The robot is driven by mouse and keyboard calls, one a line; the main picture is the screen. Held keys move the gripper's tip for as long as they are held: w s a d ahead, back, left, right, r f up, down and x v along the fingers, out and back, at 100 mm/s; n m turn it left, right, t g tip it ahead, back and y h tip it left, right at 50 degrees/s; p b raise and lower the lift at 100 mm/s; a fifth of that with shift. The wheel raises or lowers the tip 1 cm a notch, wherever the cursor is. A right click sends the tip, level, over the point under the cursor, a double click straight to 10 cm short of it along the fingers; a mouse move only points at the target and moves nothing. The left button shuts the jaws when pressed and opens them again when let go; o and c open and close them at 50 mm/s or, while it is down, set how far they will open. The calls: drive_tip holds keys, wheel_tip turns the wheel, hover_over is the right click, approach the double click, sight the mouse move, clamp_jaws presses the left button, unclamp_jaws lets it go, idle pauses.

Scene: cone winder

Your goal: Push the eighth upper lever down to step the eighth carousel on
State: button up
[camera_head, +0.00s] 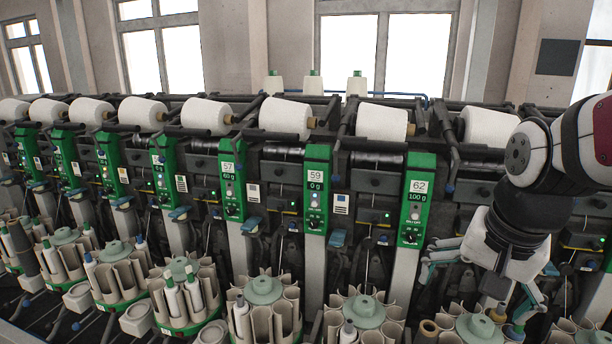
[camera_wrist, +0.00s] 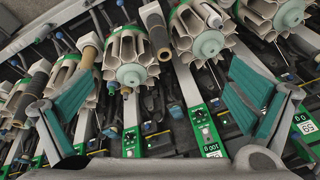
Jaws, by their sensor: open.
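My gripper (camera_head: 478,283) is open and empty at the right, its teal-padded fingers spread wide in front of the winder. In the wrist view the gripper (camera_wrist: 163,62) spans a green head panel (camera_wrist: 205,128) and a carousel (camera_wrist: 205,40). Blue levers stick out beside the green heads, such as one (camera_head: 337,237) left of the head marked 62 (camera_head: 416,200). Another blue lever (camera_head: 550,270) shows just right of my wrist, partly hidden. Carousels stand below, one (camera_head: 475,328) under my fingers and one (camera_head: 592,336) cut by the frame edge. I cannot tell which is the eighth.
White yarn cones (camera_head: 382,122) lie in a row along the top of the machine. Some carousels, such as the one at left (camera_head: 115,252), hold bobbins. Free air lies in front of the heads.

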drive_tip(key=s+a+r+n+t, duration=0.2)
drive_tip(key=s+a+r+n, duration=0.2)
drive_tip(key=s+n, duration=0.3)
drive_tip(key=s+a, duration=0.1)
drive_tip(key=s, duration=0.2)
drive_tip(key=shift+r+n, duration=0.15)
drive_tip(key=shift+n, duration=0.15)
drive_tip(key=shift+c, duration=0.2)
